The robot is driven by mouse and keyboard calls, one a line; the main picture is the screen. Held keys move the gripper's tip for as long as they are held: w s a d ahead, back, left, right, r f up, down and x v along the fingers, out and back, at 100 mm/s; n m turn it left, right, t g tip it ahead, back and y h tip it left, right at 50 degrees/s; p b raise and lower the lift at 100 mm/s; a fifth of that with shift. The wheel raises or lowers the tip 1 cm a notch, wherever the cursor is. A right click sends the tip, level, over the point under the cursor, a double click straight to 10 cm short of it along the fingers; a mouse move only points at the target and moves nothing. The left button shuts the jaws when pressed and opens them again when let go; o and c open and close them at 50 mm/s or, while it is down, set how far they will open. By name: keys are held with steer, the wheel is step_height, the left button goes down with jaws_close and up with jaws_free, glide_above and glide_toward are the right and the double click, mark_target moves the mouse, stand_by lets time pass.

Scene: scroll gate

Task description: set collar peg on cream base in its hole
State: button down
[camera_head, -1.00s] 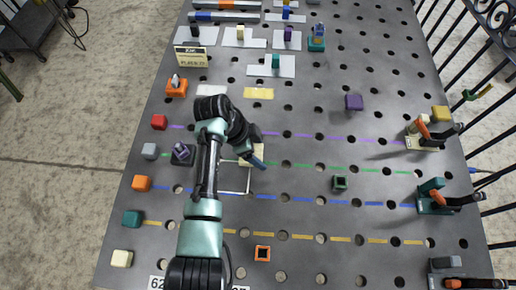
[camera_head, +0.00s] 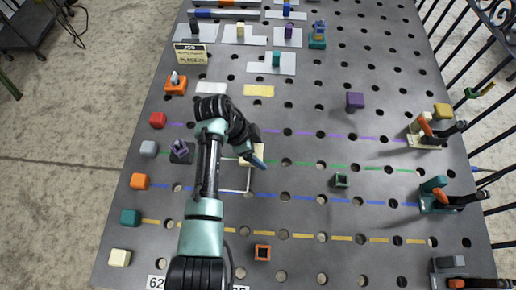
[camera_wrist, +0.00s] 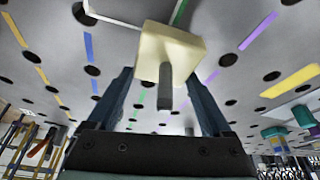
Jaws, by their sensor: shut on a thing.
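The cream base (camera_wrist: 168,48) is a pale block at the top middle of the wrist view. A dark grey peg (camera_wrist: 165,86) sticks out of it towards the camera, between the two fingers. My gripper (camera_wrist: 163,75) is shut on the cream base, its fingertips reaching the block's sides. In the head view my gripper (camera_head: 258,161) is low over the plate, beside a white outlined square (camera_head: 235,188). The arm largely hides the piece there. Which hole belongs to the peg, and whether the piece touches the plate, I cannot tell.
The dark plate (camera_head: 300,225) has many round holes and coloured lines. A dark block with a purple top (camera_head: 181,150) stands left of my arm. A green square collar (camera_head: 341,180) and an orange one (camera_head: 262,253) lie nearby. Toggle clamps (camera_head: 437,195) line the right edge.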

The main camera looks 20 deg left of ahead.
steer(key=shift+f+b, duration=0.95)
steer(key=shift+f, duration=0.15)
steer(key=shift+c, duration=0.4)
jaws_free()
steer(key=shift+o, duration=0.4)
steer(key=b+v, duration=0.1)
steer(key=v, duration=1.2)
